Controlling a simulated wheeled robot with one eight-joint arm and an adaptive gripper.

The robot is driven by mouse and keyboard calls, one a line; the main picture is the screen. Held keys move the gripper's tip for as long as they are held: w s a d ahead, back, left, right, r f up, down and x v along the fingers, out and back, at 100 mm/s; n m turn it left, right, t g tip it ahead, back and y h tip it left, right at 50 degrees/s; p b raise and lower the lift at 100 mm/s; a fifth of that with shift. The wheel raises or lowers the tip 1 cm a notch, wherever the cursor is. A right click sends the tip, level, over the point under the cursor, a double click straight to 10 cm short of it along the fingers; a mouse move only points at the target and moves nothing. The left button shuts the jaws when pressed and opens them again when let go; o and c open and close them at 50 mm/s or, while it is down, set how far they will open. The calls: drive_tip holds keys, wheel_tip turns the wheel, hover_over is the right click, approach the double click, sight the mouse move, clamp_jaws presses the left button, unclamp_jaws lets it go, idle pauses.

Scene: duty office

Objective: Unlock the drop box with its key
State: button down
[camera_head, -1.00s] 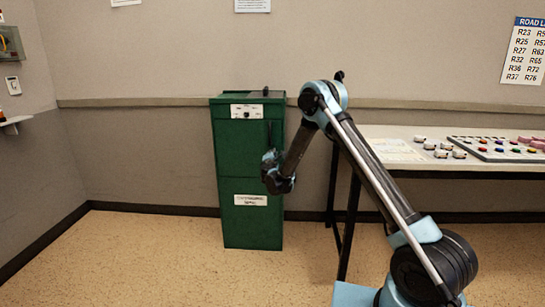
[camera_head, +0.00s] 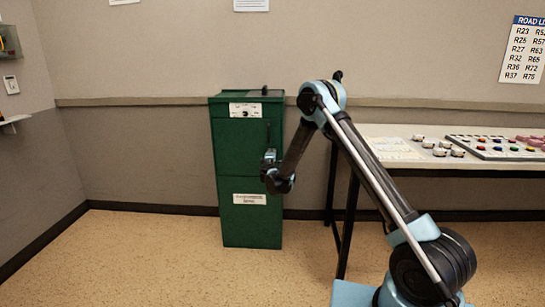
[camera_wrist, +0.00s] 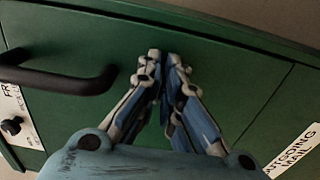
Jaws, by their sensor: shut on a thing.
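The drop box (camera_head: 229,165) is a tall green cabinet against the wall, its front shut. A dark upright handle (camera_head: 268,133) is on its front; it also shows at the left in the wrist view (camera_wrist: 62,82). A white label with a dark round lock or knob (camera_head: 245,112) is near its top; the knob shows at the wrist view's left edge (camera_wrist: 12,126). My gripper (camera_wrist: 165,58) is in front of the green face, beside the handle's end, its fingertips nearly together. It is shut on the key, which the fingers hide. In the head view my gripper (camera_head: 271,160) is at the box's right side.
A table (camera_head: 390,132) with small white pieces and a board of coloured pieces (camera_head: 500,148) stands to the right. A small shelf (camera_head: 12,121) is on the left wall. The floor (camera_head: 140,260) before the box is clear.

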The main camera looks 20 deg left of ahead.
drive_tip(key=shift+d+f, duration=0.1)
drive_tip(key=shift+d, duration=0.1)
drive_tip(key=c, duration=1.8)
unclamp_jaws()
drive_tip(key=shift+w, duration=0.1)
drive_tip(key=shift+a, duration=0.15)
drive_tip(key=v, duration=1.2)
drive_tip(key=shift+f, duration=0.1)
